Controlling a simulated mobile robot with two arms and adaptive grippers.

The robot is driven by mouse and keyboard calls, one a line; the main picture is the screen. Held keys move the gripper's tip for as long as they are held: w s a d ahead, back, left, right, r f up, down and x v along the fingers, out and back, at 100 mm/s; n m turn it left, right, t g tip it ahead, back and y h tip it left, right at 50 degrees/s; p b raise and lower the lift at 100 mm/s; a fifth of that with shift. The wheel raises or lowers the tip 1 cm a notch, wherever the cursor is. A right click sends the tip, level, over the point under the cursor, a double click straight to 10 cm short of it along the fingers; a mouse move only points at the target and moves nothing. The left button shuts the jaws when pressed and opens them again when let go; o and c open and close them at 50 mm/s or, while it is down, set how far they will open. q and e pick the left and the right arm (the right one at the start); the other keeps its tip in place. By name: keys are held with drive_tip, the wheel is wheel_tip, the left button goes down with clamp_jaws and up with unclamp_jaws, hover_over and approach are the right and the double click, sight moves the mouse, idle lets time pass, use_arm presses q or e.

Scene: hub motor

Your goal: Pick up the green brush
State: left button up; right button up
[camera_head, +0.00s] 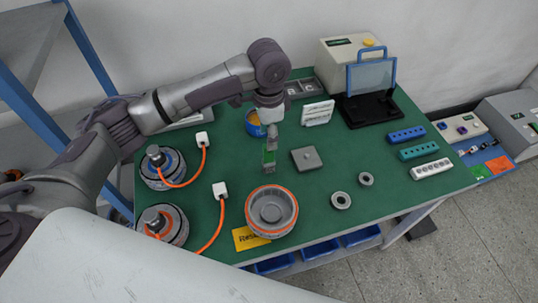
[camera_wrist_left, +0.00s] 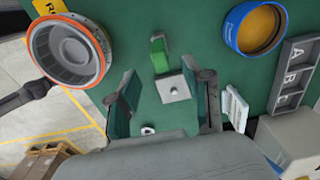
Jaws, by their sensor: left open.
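The green brush (camera_head: 269,156) is on the green table mat, left of a grey square plate with a knob (camera_head: 307,159). In the left wrist view the green brush (camera_wrist_left: 160,58) shows ahead of the gap between my fingers, beyond the plate (camera_wrist_left: 173,88). My left gripper (camera_head: 271,134) is above the table by the brush, pointing down. In its wrist view the left gripper (camera_wrist_left: 160,78) has its two fingers spread with nothing held between them. My right gripper is not in view.
A blue round container (camera_head: 254,124) stands behind the brush. A grey bowl with an orange rim (camera_head: 271,211) is in front. Two motors with orange cables (camera_head: 163,168) are at left. Grey rings (camera_head: 341,201) lie at right. Colored strips (camera_head: 418,152) lie farther right.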

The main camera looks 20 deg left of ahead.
sight(268, 154)
use_arm(q)
wheel_tip(268, 154, down, 3)
drive_tip(key=shift+r, duration=0.1)
drive_tip(key=shift+w+f, duration=0.15)
drive_tip(key=shift+f, duration=0.2)
wheel_tip(268, 154, down, 3)
drive_tip(key=shift+r+p, duration=0.2)
drive_tip(key=shift+p, duration=0.5)
wheel_tip(268, 154, down, 2)
drive_tip(key=shift+f, duration=0.3)
clamp_jaws()
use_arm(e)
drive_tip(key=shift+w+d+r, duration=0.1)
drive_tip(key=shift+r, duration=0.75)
